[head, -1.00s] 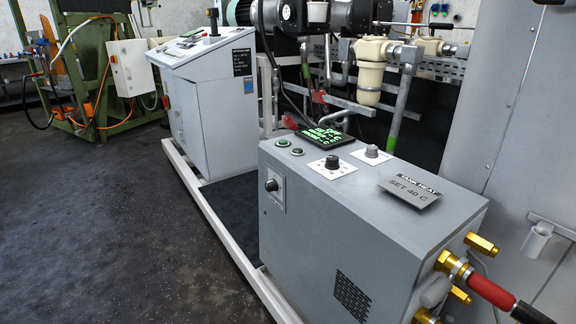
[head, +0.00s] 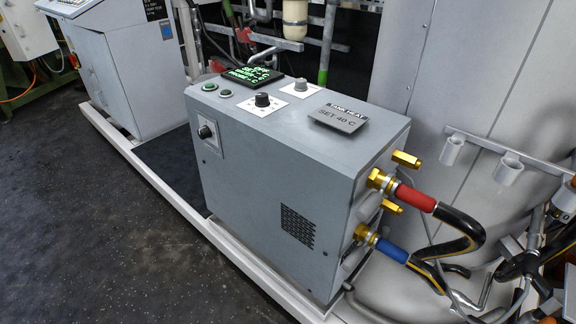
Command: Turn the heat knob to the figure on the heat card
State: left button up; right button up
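The grey heater box (head: 258,172) stands in the middle of the head view. On its top are a black knob on a white dial plate (head: 262,100) and a smaller grey knob (head: 301,84) on a white plate behind it. Which of them is the heat knob I cannot tell. The heat card (head: 338,118), a grey plate at the top's right end, reads "TANK HEAT" and "SET 40 C". A black display (head: 251,76) with green text stands at the back; its text is too small to read fully. Neither gripper is in view.
Two round buttons (head: 217,90) sit at the top's left, and another black knob (head: 204,131) is on the box's side. Red (head: 415,198) and blue (head: 392,250) hose ends leave the right end. Dark floor (head: 90,220) is open at left, beyond a white rail (head: 170,188).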

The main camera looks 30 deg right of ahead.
aim_at(262, 99)
jog(key=i+z, duration=0.15)
jog(key=z, duration=0.25)
jog(key=i+z, duration=0.1)
jog(key=z, duration=0.35)
jog(key=i+z, duration=0.15)
jog(key=z, duration=0.25)
